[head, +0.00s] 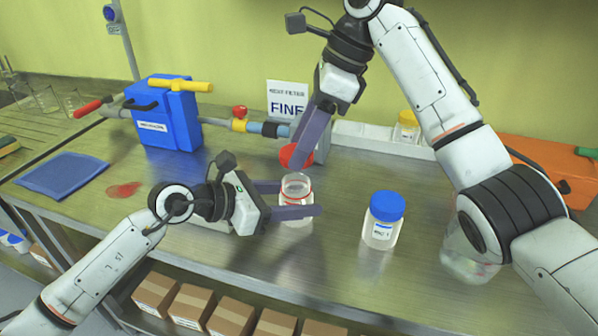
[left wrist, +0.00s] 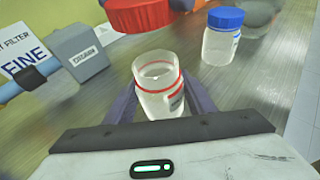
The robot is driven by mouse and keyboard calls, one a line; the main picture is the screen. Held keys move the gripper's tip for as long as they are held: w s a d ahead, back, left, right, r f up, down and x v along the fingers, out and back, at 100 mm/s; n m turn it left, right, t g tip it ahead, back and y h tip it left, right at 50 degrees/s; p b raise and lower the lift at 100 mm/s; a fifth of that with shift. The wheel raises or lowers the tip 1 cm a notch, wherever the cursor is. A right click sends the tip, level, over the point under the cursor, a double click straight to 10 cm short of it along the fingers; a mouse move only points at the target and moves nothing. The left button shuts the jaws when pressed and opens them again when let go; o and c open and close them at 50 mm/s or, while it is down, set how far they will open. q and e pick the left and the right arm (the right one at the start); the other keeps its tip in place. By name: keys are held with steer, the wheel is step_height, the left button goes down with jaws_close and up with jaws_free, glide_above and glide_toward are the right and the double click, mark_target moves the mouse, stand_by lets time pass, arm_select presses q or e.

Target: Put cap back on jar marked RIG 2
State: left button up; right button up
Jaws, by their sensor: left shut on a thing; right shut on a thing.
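An open clear jar (head: 296,187) with a red ring below its mouth stands on the bench. It also shows in the left wrist view (left wrist: 157,88), with a label too small to read. My left gripper (head: 297,203) is shut on this jar from the left. A red cap (head: 291,157) is held by my right gripper (head: 298,150), which reaches down from above. The cap is apart from the jar, above and behind its mouth. The cap also shows at the top of the left wrist view (left wrist: 142,14).
A jar with a blue cap (head: 386,205) stands right of the open jar. A yellow-capped jar (head: 406,127) is at the back. A blue box (head: 163,118), a FINE sign (head: 287,105) and a red stain (head: 124,189) lie left and behind. A glass vessel (head: 462,252) sits under my right arm.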

mark_target(296, 200)
steer(key=shift+f, duration=1.5)
steer(key=shift+f, duration=0.15)
steer(key=shift+f, duration=0.75)
steer(key=shift+f, duration=0.6)
steer(key=m+t, duration=0.1)
steer(key=m, duration=0.2)
steer(key=m+t+h, duration=0.1)
steer(key=m, duration=0.2)
steer(key=m+t, duration=0.1)
steer(key=m, duration=0.2)
steer(key=shift+s+a+m+h, duration=0.3)
steer(key=shift+s+m+h, duration=0.1)
steer(key=o, duration=1)
steer(key=shift+w+r, duration=0.1)
steer(key=shift+c, duration=0.4)
